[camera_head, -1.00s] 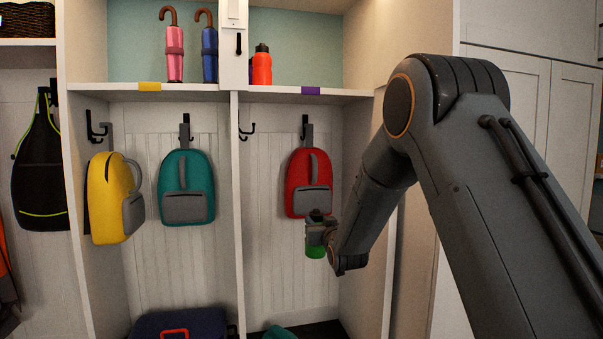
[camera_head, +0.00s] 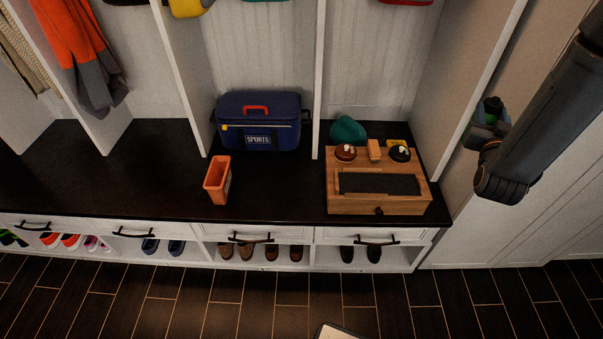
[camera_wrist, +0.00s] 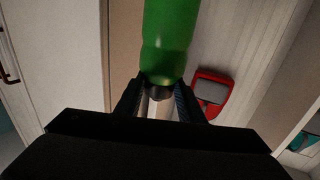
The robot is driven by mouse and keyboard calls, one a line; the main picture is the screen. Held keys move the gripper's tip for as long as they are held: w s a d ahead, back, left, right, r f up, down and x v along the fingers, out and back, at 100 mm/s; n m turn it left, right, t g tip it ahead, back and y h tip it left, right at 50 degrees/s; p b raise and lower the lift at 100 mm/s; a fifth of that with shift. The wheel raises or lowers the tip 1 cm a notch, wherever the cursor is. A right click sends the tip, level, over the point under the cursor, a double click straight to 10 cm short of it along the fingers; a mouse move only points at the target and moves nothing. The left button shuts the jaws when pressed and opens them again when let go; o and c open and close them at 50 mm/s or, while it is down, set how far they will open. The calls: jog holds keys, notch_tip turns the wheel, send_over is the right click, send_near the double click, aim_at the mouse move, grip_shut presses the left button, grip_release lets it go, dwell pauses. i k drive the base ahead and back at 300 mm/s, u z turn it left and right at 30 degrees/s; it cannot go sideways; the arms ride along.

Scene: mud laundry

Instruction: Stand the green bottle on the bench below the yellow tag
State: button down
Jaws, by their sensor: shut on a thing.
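My gripper (camera_head: 488,132) is partly hidden by my arm in the head view. The dark bench (camera_head: 110,185) runs along the cubbies, to the left of the gripper. The yellow tag is out of view now; earlier it showed on the shelf edge above the cubby with the yellow and teal backpacks.
That cubby's bench holds a blue sports bag (camera_head: 258,122) and an orange bin (camera_head: 217,181), with bare bench around the bin. Upright dividers (camera_head: 318,80) separate cubbies. A red backpack (camera_wrist: 212,90) hangs nearby.

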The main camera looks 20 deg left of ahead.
aim_at(281, 193)
jog(key=z, duration=1.65)
jog(key=k, duration=1.1)
jog(key=u, duration=1.8)
